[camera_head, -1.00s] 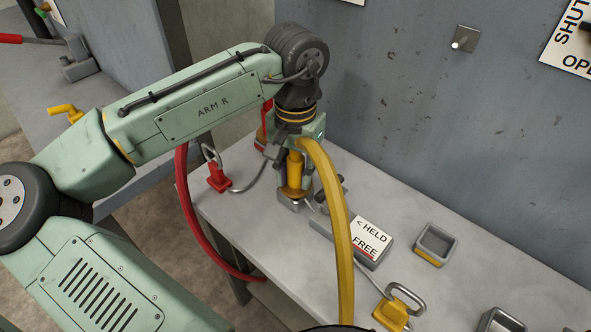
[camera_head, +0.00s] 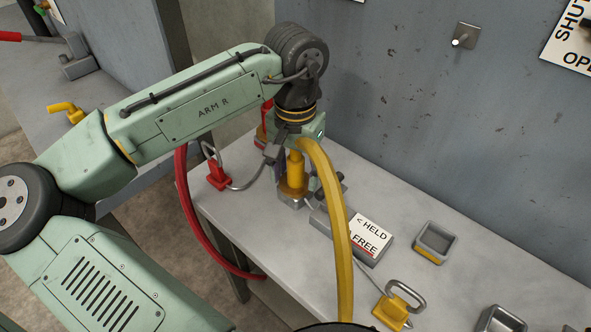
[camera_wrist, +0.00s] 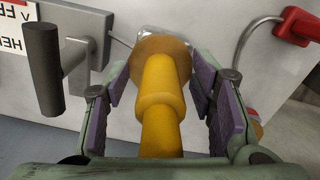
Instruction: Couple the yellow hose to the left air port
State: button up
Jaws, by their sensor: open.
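The yellow hose (camera_head: 342,250) arcs from beside my gripper down to the bottom edge in the head view. Its yellow end fitting (camera_head: 295,170) stands roughly upright on a grey metal base (camera_head: 291,202) on the bench. In the wrist view the stepped fitting (camera_wrist: 160,103) with its wide orange-brown flange lies between the purple pads. My gripper (camera_wrist: 163,92) is open, with a gap to the fitting on both sides. In the head view my gripper (camera_head: 294,178) is around the fitting, and wrist and hose partly hide it. I cannot make out the left air port.
A red clip (camera_head: 218,174) and red hose (camera_head: 195,225) are left. A yellow clip (camera_head: 391,310) and grey holder (camera_head: 436,242) are right. The wall is behind.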

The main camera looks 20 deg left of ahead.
notch_tip(320, 180, up, 12)
dwell(0.6)
dwell(0.5)
